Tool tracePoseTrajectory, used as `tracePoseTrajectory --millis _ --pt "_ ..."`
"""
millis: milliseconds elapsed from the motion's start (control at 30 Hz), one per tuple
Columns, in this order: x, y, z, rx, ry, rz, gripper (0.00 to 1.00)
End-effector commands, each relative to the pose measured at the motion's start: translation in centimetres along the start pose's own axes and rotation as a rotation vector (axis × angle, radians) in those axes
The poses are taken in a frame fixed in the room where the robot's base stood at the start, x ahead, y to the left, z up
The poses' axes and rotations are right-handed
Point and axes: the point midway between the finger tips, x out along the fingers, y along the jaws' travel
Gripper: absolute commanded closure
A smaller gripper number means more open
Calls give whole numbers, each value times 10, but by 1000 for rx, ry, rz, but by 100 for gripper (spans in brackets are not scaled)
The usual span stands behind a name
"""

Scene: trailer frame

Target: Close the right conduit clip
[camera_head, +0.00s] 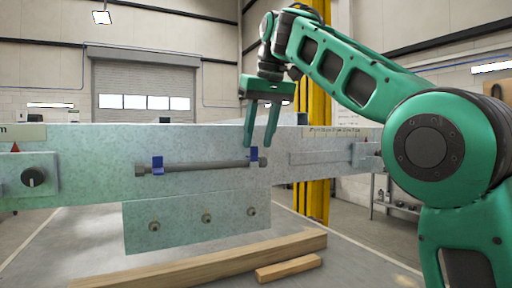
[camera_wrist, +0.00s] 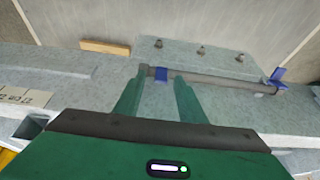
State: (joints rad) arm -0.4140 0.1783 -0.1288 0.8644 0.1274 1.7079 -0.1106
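A grey conduit (camera_head: 205,166) runs level along the front of the pale frame beam, with a blue clip near each end. The right conduit clip (camera_head: 254,154) is just behind my gripper's fingertips. In the wrist view, which is turned over, this clip (camera_wrist: 161,74) appears between the two fingertips. Whether its flap is open or shut is unclear. The left clip (camera_head: 157,165) shows in the wrist view (camera_wrist: 279,75) with a blue flap sticking up. My gripper (camera_head: 259,146) points down, its green fingers apart with nothing held; it also shows in the wrist view (camera_wrist: 160,78).
A plate with several bolts (camera_head: 190,228) hangs below the conduit. A knob box (camera_head: 35,178) is at the left of the beam. A yellow post (camera_head: 314,110) stands behind. The space above the beam's left part is clear.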

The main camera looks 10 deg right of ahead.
Motion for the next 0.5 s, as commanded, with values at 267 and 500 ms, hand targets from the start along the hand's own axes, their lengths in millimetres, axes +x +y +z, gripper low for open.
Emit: tracePoseTrajectory --millis 267,500 --pt "-22 1 -2 2 1 0 63" --pt "-31 1 9 2 1 -1 63"
